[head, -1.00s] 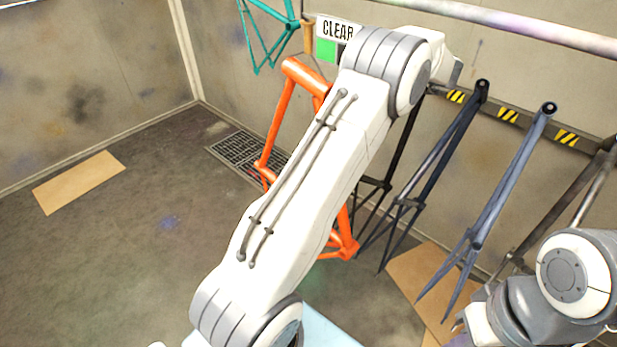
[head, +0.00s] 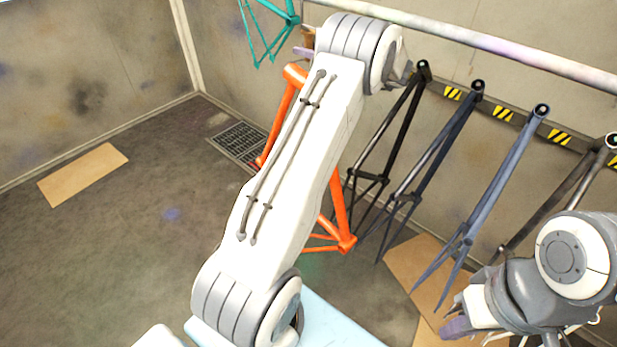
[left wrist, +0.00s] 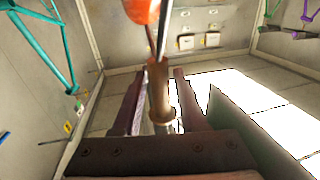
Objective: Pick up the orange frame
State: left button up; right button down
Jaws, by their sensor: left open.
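The orange frame (head: 340,215) hangs behind my left arm in the head view, which hides much of it. Its top tube end (head: 294,74) shows left of the arm. In the left wrist view a rounded orange part (left wrist: 142,10) shows at the top edge. My left gripper (left wrist: 160,74) is open, its two fingers on either side of a brown wooden handle (left wrist: 157,92); I cannot tell whether they touch it. In the head view the wrist hides most of this gripper. My right gripper (head: 463,325) is partly in view at the lower right, apart from the orange frame.
A teal frame (head: 268,35) hangs at the upper left. A black frame (head: 385,140), a dark blue frame (head: 440,145) and a grey-blue frame (head: 497,180) hang to the right along a rail (head: 480,37).

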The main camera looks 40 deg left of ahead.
pick_arm(q)
grip_shut()
jog(key=shift+r, duration=0.1)
dwell(1.1)
jog(key=shift+r, duration=0.25)
